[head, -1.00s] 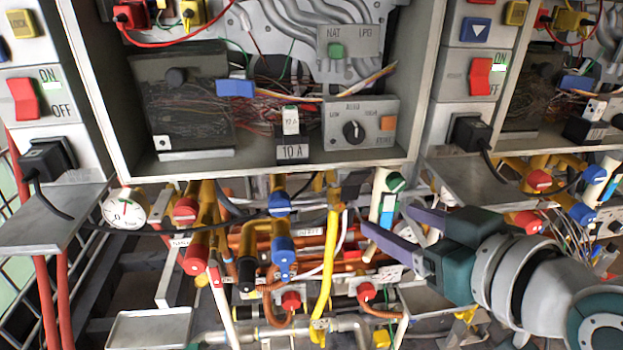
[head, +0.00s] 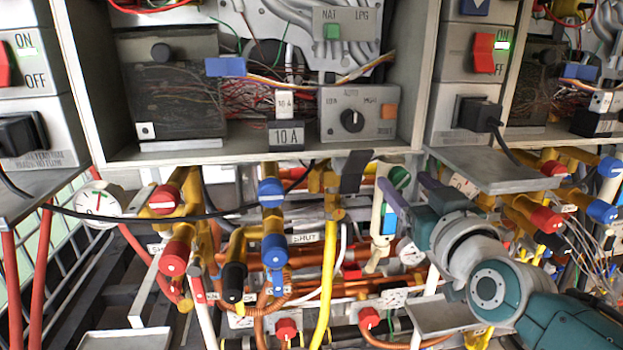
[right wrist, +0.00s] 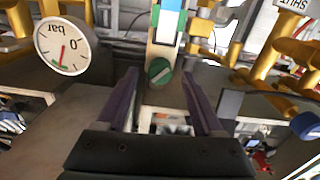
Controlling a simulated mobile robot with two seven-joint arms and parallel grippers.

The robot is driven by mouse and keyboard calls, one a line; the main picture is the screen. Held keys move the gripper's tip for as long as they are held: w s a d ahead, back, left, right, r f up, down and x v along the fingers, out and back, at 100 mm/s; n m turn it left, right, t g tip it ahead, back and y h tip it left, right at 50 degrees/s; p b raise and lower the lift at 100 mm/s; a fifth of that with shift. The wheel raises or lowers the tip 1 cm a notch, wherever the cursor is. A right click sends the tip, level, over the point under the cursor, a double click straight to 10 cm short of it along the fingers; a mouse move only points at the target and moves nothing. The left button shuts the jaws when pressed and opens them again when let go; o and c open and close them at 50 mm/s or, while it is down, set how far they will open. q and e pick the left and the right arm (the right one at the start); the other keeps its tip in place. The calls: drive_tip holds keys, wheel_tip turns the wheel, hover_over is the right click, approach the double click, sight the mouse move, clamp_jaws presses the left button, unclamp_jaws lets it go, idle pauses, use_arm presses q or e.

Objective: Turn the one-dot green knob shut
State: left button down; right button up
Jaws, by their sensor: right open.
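A round green knob (head: 399,178) with a pale line across its face sits below the heater cabinet, at the top of a white, blue and green strip (head: 377,215). I cannot make out its dots. In the right wrist view the green knob (right wrist: 159,72) lies between the fingertips, its line slanting. My right gripper (head: 406,186) is open, with purple fingers; in the right wrist view the open fingers (right wrist: 159,85) stand on either side of the knob with gaps. I cannot tell whether the tips reach its depth. My left gripper is not in view.
A black lever (head: 355,171) stands just left of the green knob. A metal shelf (head: 500,172) juts out at the right. A pressure gauge (right wrist: 63,46) is near the gripper. Yellow pipes with blue valves (head: 273,248) and red valves (head: 174,259) crowd the left.

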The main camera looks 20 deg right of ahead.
drive_tip(key=shift+w+d, duration=0.15)
drive_tip(key=shift+w, duration=0.4)
clamp_jaws()
